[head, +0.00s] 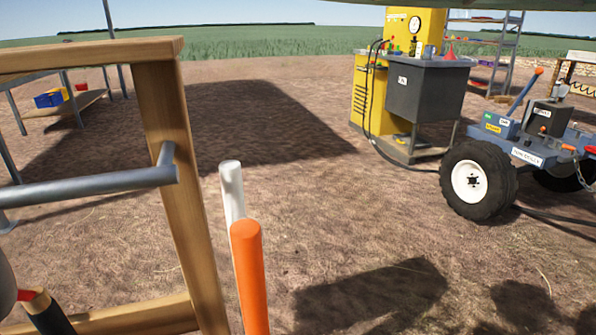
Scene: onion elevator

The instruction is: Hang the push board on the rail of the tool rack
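The tool rack shows at the left as a wooden frame with a thick upright post (182,190) and a top beam (90,55). Its grey metal rail (100,186) runs across at mid-height and ends in a short upturned tip beside the post. An orange round pole (250,280) and a white round pole (232,190) stand upright just right of the post; their lower ends are cut off or hidden. I cannot make out a push board, nor tell whether either pole belongs to one. My gripper is not in view.
A black handle with red and yellow bands (48,315) shows at lower left. A yellow machine with a dark grey tank (425,92) stands at the back right, beside a wheeled blue trailer (530,145). A bench (90,98) is behind the rack. The central dirt ground is clear.

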